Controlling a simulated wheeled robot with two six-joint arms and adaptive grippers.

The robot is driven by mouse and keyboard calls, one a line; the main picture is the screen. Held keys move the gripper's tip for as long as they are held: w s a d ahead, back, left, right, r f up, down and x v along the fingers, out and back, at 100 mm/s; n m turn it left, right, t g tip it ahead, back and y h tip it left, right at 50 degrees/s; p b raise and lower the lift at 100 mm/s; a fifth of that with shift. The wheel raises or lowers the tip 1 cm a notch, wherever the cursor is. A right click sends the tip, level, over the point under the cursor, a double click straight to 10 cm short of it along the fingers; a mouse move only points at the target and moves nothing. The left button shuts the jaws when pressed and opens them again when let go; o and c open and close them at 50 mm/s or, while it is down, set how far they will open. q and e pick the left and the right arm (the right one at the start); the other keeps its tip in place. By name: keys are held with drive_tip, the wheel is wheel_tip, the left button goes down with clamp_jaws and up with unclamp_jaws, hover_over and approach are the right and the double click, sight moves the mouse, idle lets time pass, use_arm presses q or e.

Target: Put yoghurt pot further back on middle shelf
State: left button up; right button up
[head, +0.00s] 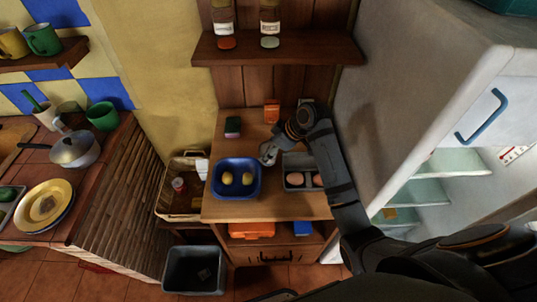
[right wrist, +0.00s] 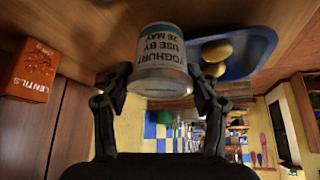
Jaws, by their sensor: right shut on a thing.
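The yoghurt pot (right wrist: 160,62) is a white and grey tub labelled "YOGHURT USE BY 26 MAY". It appears upside down in the right wrist view. My right gripper (right wrist: 160,88) is shut on it, with one finger on each side. In the head view, my right gripper (head: 268,152) is over the wooden worktop, just right of a blue tray; the pot is hard to make out there. The white fridge at the right stands open, with pale glass shelves; one shelf (head: 458,163) is higher and another (head: 416,192) lower. My left gripper is not in view.
The blue tray (head: 235,194) holds two yellow fruits. A grey tray (head: 292,186) with pinkish items lies under my right arm. A grey bin (head: 194,291) is on the floor.

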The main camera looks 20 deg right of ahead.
drive_tip(key=shift+w+f+p, duration=0.1)
drive_tip(key=shift+f+p, duration=0.45)
drive_tip(key=shift+f, duration=1.2)
drive_tip(key=shift+f, duration=0.15)
drive_tip(key=o, duration=1.2)
drive_tip(key=shift+o, duration=0.2)
